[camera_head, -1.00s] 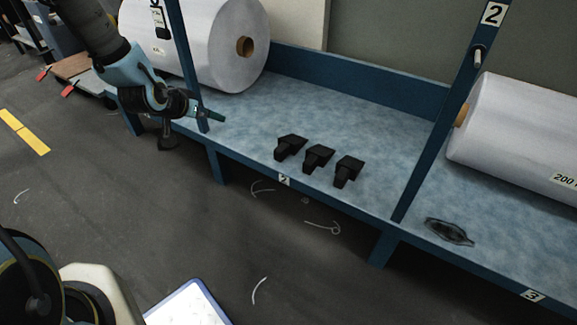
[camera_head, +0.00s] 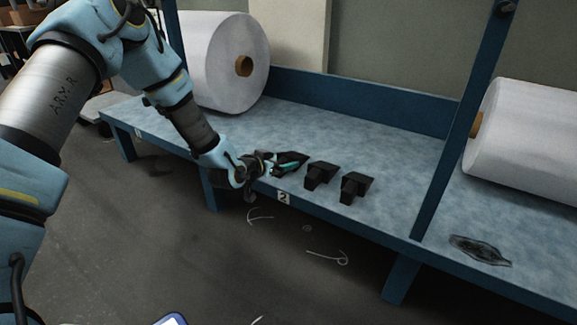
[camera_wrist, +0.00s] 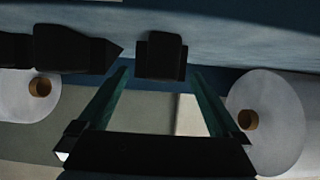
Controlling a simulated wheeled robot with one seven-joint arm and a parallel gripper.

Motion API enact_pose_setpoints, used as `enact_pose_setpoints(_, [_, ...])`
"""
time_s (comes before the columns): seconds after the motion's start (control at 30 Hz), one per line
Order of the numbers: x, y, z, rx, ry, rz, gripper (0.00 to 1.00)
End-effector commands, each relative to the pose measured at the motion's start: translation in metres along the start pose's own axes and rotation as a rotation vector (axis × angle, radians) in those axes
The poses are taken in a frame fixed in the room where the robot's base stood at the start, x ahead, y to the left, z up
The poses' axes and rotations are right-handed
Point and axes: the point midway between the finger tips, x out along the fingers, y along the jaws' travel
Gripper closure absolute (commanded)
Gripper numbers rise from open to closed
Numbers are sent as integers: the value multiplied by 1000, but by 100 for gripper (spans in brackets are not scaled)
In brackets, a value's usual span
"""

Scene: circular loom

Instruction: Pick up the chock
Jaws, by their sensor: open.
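Three black wedge-shaped chocks stand in a row on the blue shelf (camera_head: 235,135) near its front edge. The left chock (camera_head: 293,155) is partly hidden by my gripper (camera_head: 283,164), which is right at it from the left. The middle chock (camera_head: 319,174) and the right chock (camera_head: 354,187) stand clear. In the wrist view, the near chock (camera_wrist: 161,56) shows between the two green fingertips of my open gripper (camera_wrist: 160,72). Whether the fingers reach around it or stop just short, I cannot tell. Another chock (camera_wrist: 72,48) lies just left of them there.
A white roll (camera_head: 222,65) stands at the back left of the shelf and another roll (camera_head: 525,125) at the right. A blue post (camera_head: 455,120) rises right of the chocks. A dark flat piece (camera_head: 480,250) lies beyond it. The shelf behind the chocks is clear.

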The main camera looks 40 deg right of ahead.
Motion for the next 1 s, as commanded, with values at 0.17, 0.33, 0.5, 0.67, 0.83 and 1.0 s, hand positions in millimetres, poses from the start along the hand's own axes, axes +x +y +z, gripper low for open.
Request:
enact_pose_setpoints(0.17, [17, 0, 4, 0, 1, 0, 0])
enact_pose_setpoints(0.33, [43, 0, 5, 0, 2, 0, 0])
enact_pose_setpoints(0.5, [54, 0, 2, 0, 0, 0, 0])
enact_pose_setpoints(0.67, [54, 0, 1, -1, -1, 0, 0])
enact_pose_setpoints(0.83, [54, 0, 1, 0, -1, 0, 14])
enact_pose_setpoints(1.0, [54, 0, 2, 0, -1, 0, 33])
